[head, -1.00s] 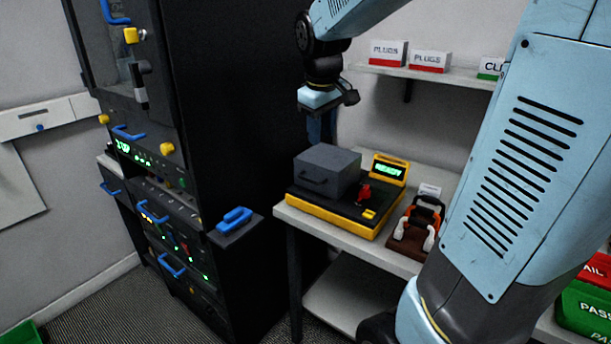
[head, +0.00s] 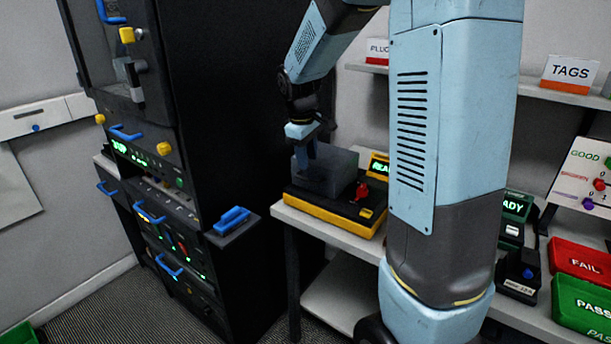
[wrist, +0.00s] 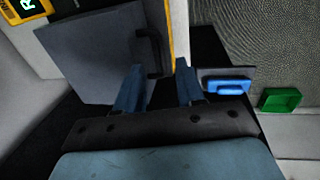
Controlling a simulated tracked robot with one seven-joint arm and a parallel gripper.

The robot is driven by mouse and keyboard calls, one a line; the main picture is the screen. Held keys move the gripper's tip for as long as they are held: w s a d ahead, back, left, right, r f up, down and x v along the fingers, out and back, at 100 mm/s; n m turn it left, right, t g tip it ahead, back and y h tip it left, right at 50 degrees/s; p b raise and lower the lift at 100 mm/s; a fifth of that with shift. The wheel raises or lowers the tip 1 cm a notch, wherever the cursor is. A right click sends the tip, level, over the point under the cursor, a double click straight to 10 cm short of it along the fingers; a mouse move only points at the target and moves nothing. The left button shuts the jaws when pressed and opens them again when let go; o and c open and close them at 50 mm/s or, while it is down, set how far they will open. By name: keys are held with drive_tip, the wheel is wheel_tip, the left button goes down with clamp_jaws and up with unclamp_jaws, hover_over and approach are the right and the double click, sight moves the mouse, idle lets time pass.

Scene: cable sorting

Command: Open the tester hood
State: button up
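The tester (head: 327,211) is a black box with a yellow base on the bench. Its grey hood (head: 335,170) is down, and the hood also shows in the wrist view (wrist: 95,55). The hood's dark handle (wrist: 150,52) is on the side facing the bench edge. My gripper (head: 304,158) points down at the near side of the hood, hiding the handle in the head view. In the wrist view my gripper (wrist: 160,66) has its two blue fingers apart, with the handle's near end between them in the picture. I cannot tell whether they touch it.
A tall black rack (head: 200,110) with blue handles stands left of the bench. The tester's green display (head: 379,167) and red knob (head: 362,190) are right of the hood. A red FAIL bin (head: 585,262) stands farther right.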

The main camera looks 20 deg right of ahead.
sight(310, 180)
drive_tip(key=f, duration=0.4)
drive_tip(key=d+f, duration=0.1)
drive_tip(key=f, duration=0.1)
drive_tip(key=shift+w+f, duration=0.35)
clamp_jaws()
idle(0.3)
